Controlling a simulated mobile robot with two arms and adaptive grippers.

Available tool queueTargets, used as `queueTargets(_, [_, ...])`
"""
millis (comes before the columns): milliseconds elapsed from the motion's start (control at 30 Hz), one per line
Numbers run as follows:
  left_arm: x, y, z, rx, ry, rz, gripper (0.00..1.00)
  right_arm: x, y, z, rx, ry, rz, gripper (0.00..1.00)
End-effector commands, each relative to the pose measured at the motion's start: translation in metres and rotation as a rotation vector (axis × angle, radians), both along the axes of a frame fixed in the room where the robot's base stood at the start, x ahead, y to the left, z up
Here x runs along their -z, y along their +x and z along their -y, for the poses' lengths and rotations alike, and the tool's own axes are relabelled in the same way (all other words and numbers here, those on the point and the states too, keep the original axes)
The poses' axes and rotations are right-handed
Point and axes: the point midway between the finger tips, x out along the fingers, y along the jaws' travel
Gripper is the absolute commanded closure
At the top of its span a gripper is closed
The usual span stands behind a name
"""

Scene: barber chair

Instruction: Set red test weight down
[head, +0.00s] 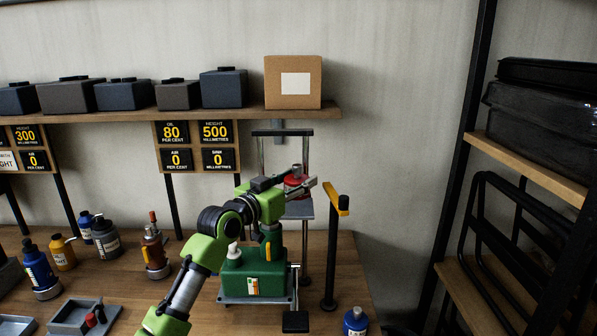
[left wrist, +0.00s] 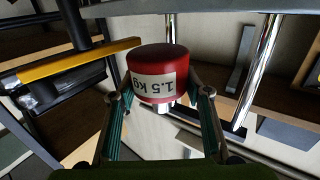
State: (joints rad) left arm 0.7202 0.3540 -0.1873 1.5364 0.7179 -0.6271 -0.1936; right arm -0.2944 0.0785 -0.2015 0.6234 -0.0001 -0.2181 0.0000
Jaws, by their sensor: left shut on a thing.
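The red test weight (head: 293,176) is a short red cylinder, partly hidden behind my gripper in the head view. In the left wrist view the weight (left wrist: 161,74) shows a white band marked 1.5 kg, which reads upside down. My left gripper (head: 303,187) is shut on it, and its two fingers (left wrist: 160,97) stand on either side. A small grey plate (head: 299,209) on the stand lies just below the weight in the head view. I cannot tell whether the weight touches the plate. My right gripper is not in view.
A green box-shaped device (head: 262,284) stands under my arm. A post with a yellow arm (head: 336,199) rises right of the plate. A shelf (head: 250,113) with boxes is behind. Bottles (head: 104,236) and a grey tray (head: 70,318) occupy the bench's left.

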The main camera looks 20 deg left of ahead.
Motion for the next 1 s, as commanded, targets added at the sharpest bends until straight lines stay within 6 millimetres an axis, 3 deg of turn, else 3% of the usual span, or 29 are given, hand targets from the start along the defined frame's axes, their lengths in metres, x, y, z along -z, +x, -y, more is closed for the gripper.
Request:
queueTargets(67, [-0.007, 0.002, -0.002, -0.002, -0.005, 0.020, 1.00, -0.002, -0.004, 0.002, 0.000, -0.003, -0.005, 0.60])
queueTargets(333, [0.021, 0.005, -0.004, -0.003, -0.006, 0.016, 1.00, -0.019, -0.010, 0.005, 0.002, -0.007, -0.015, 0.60])
queueTargets(733, [0.029, 0.005, -0.004, -0.003, -0.005, 0.020, 1.00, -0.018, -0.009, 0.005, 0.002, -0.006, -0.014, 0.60])
queueTargets(767, [0.039, 0.005, -0.003, -0.001, -0.001, 0.002, 0.53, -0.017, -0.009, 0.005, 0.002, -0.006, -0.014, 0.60])
queueTargets(800, [0.038, 0.005, -0.003, -0.001, 0.000, 0.001, 0.42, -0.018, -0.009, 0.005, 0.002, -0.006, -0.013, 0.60])
queueTargets(833, [0.038, 0.005, -0.003, -0.001, 0.000, 0.001, 0.39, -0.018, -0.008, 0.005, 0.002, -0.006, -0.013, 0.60])
queueTargets(1000, [0.038, 0.005, -0.003, -0.002, 0.000, 0.001, 0.39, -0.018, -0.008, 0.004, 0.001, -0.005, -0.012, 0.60])
